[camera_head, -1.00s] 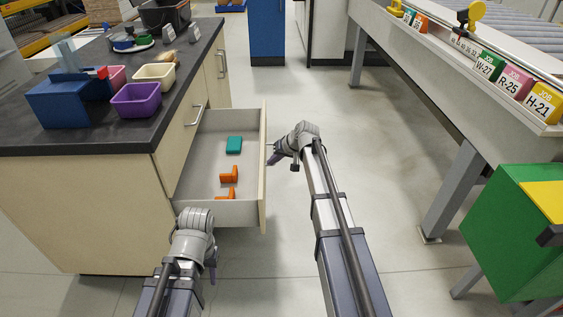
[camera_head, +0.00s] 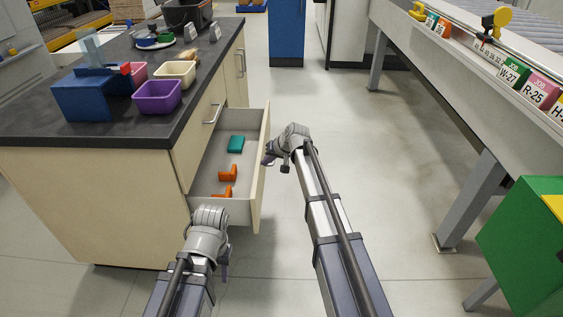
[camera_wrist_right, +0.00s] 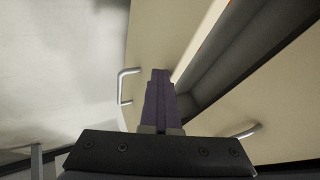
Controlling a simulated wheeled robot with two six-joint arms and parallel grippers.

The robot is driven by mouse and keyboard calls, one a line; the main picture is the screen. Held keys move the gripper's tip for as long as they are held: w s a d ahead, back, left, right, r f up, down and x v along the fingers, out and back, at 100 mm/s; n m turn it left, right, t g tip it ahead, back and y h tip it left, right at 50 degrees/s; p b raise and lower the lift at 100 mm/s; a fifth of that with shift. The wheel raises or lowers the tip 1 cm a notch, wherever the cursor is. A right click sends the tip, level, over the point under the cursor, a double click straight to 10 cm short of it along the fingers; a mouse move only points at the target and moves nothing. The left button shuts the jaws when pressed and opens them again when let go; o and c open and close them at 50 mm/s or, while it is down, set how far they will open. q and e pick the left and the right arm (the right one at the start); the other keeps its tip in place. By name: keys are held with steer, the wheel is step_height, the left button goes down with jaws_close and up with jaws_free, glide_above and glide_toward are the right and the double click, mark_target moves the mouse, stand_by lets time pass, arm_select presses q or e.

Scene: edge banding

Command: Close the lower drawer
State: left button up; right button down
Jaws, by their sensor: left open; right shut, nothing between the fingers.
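The lower drawer (camera_head: 258,185) stands partly open from the pale wooden cabinet (camera_head: 90,205). Inside lie a teal block (camera_head: 236,144) and orange pieces (camera_head: 229,173). My right gripper (camera_head: 268,158) is at the outer side of the drawer front. In the right wrist view its purple fingers (camera_wrist_right: 160,85) are shut and empty, close to the pale front beside a metal handle (camera_wrist_right: 124,86); I cannot tell whether they touch it. My left gripper (camera_head: 225,262) is low in front of the drawer's near side, empty; its fingers are mostly hidden by its wrist.
The upper drawer, with its handle (camera_head: 212,113), is shut. On the dark countertop (camera_head: 60,135) stand a blue box (camera_head: 82,97), a purple bin (camera_head: 157,97) and a cream bin (camera_head: 174,73). A roller conveyor (camera_head: 440,60) runs along the right. The floor between is clear.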

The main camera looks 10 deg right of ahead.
steer(key=w+a, duration=0.2)
steer(key=a, duration=0.6)
steer(key=w+a, duration=0.3)
steer(key=a, duration=0.5)
steer(key=shift+a, duration=0.35)
steer(key=shift+s, duration=0.1)
